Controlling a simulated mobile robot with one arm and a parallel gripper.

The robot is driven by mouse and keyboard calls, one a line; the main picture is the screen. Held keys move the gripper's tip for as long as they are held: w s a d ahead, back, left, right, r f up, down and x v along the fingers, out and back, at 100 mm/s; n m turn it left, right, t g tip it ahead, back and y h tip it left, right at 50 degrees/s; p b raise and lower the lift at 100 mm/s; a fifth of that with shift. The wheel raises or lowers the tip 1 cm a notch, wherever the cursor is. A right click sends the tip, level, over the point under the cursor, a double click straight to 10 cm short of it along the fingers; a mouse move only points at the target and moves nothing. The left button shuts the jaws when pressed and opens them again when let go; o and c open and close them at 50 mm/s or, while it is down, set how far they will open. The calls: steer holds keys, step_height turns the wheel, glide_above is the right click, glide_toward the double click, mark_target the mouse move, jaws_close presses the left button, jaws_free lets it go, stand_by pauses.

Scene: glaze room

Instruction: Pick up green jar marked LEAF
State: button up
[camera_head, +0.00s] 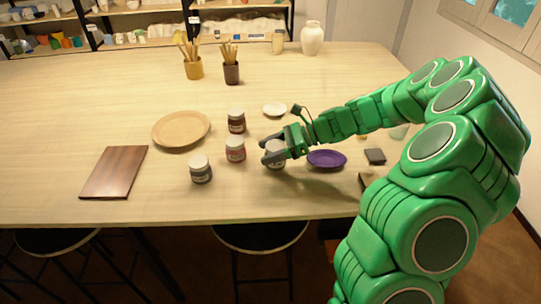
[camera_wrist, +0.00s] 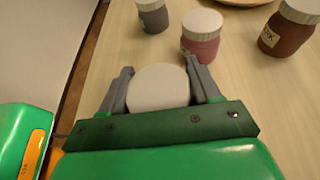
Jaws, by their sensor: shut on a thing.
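My gripper (camera_head: 270,152) is low over the table, its two grey fingers shut on a white-lidded jar (camera_head: 277,161). In the wrist view the jar's round lid (camera_wrist: 158,87) sits between the fingers, and the lid and fingers hide its body. Its colour and label cannot be read, and no jar in view shows clearly as green or marked LEAF. I cannot tell whether the held jar touches the table. A pink-red jar (camera_head: 235,150) stands just left of my gripper, a dark brown jar (camera_head: 237,122) behind it, and a grey jar (camera_head: 201,171) nearer the front edge.
A purple dish (camera_head: 327,159) lies beneath and right of my wrist, with a small dark block (camera_head: 375,156) farther right. A white saucer (camera_head: 275,109), tan plate (camera_head: 181,129) and brown board (camera_head: 115,172) lie around. Brush pots (camera_head: 194,69) stand behind. The table's left rear is clear.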

steer(key=s+d+r, duration=0.2)
steer(key=s+r, duration=0.9)
steer(key=s, duration=0.2)
steer(key=shift+s+d, duration=0.3)
steer(key=shift+s, duration=0.1)
